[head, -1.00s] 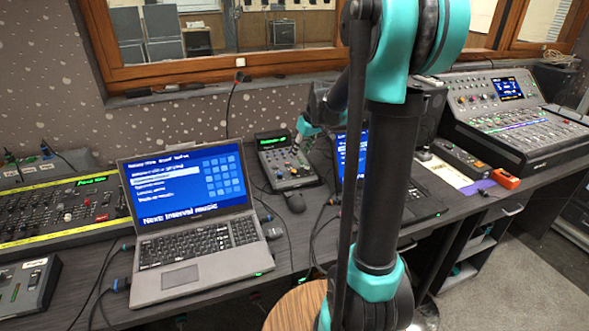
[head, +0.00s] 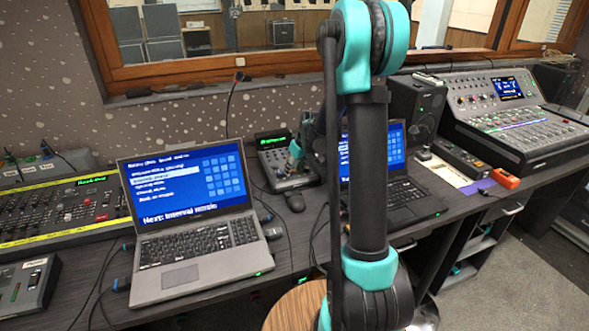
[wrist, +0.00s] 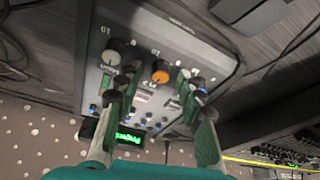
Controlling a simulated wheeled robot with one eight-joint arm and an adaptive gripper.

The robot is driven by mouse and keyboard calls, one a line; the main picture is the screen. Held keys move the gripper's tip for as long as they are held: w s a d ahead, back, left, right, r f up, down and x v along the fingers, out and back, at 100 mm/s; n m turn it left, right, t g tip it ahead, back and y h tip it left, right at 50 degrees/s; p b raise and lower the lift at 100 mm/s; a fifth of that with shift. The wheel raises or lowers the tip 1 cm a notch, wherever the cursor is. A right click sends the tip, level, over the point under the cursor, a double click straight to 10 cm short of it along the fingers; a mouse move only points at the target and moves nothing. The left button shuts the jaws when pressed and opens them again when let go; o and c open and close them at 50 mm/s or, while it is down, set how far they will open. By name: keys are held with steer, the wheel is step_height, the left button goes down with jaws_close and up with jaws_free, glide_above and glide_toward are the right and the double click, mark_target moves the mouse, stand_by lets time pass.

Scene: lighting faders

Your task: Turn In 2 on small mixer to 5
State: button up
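The small mixer (head: 283,177) is a grey box with a green lit display, standing on the desk between the two laptops. In the wrist view the mixer (wrist: 205,58) appears upside down, with an orange-capped knob (wrist: 160,76) and a pale-capped knob (wrist: 112,57). My gripper (wrist: 156,82) is open over its panel, one fingertip on each side of the orange knob in the picture. I cannot tell whether they touch it. The left fingertip is close to the pale knob. In the head view my gripper (head: 296,152) is at the mixer's right side. The knob labels are too blurred to read.
A laptop (head: 190,240) stands front left, and a second laptop (head: 395,190) stands partly behind my arm. A long fader desk (head: 60,215) is at left, a large console (head: 520,130) at right.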

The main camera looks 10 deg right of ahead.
jaws_close()
steer(key=shift+n, duration=0.7)
jaws_free()
steer(key=shift+r, duration=0.1)
